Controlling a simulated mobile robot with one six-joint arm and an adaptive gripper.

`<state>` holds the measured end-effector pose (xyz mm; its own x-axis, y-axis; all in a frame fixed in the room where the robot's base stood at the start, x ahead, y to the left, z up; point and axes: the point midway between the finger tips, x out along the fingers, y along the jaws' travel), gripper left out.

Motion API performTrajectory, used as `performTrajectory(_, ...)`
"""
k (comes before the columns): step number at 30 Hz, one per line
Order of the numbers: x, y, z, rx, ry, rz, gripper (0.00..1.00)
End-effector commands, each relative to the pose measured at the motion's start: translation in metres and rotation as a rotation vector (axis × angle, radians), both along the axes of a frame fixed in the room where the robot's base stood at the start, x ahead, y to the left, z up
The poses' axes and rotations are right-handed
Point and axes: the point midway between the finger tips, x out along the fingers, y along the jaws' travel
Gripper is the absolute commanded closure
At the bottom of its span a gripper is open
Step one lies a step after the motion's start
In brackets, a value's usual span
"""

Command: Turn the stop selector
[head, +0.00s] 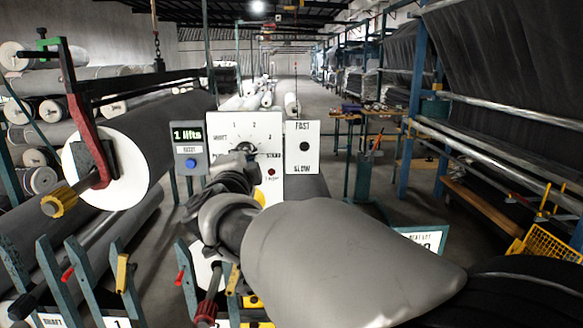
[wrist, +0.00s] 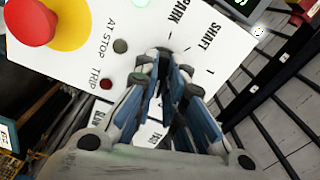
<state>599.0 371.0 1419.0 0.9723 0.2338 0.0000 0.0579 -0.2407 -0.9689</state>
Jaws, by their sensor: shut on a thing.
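The stop selector (wrist: 163,62) is on a white control panel (head: 225,125) marked with SHAFT, 1 and 2. PARK and SHAFT read beside the selector in the wrist view. My gripper (wrist: 175,85) reaches the panel face, its blue-and-grey fingers closed on the selector from both sides. The fingers hide most of the knob, so I cannot tell which mark it points to. In the head view my gripper (head: 243,157) and arm cover the panel's lower middle.
A red button (wrist: 30,20) on yellow and AT STOP (wrist: 120,46) and TRIP (wrist: 106,82) lamps are nearby.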

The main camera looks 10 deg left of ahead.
Motion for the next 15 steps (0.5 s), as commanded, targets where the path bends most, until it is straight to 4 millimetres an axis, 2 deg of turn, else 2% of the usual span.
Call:
performTrajectory(6, 0.0000, 0.0001, -0.0015, 0.180, 0.041, 0.001, 1.00)
performTrajectory(15, -0.0001, 0.0001, 0.0001, 0.352, 0.083, 0.001, 1.00)
